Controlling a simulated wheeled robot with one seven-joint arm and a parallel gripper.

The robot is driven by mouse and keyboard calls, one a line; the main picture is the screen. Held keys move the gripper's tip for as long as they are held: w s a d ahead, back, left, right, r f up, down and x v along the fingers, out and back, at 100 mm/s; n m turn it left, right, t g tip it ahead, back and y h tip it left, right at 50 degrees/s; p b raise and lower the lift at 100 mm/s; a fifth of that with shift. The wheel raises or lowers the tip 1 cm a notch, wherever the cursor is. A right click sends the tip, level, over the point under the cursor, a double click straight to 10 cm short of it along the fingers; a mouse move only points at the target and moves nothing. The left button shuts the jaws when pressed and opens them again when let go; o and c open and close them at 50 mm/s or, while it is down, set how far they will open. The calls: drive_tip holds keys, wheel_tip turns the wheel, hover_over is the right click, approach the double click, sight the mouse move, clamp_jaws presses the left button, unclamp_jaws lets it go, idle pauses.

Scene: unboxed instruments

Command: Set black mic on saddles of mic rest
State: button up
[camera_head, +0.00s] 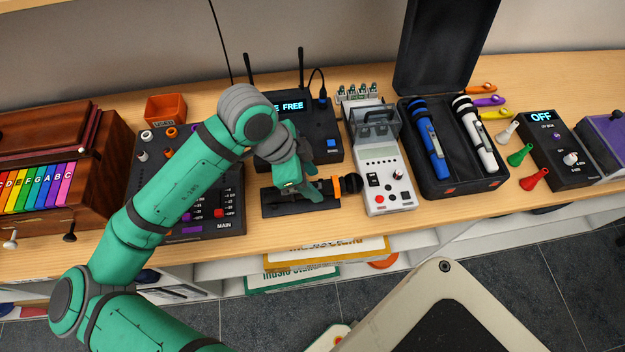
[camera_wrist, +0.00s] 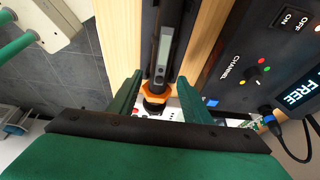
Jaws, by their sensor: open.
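The black mic (camera_head: 352,183) lies lengthwise over the dark mic rest (camera_head: 272,206), its round head toward the right and an orange ring just behind the head. In the wrist view the mic (camera_wrist: 163,48) shows a grey display on its handle, with the dark rest (camera_wrist: 148,30) along its sides. My gripper (camera_head: 308,184) is over the rest and hides part of the handle. In the wrist view my gripper (camera_wrist: 160,82) is open, one finger on each side of the mic near the orange ring. The saddles are hidden, so I cannot tell how the mic seats on them.
A black receiver (camera_head: 325,143) with antennas stands behind the rest. A white tester (camera_head: 388,170) is close on the right, then an open case (camera_head: 440,185) with blue and white mics. A mixer (camera_head: 220,215) is on the left. The table's front edge is close.

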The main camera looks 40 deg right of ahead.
drive_tip(key=v, duration=1.1)
drive_tip(key=shift+a+r, duration=0.1)
drive_tip(key=shift+r, duration=0.05)
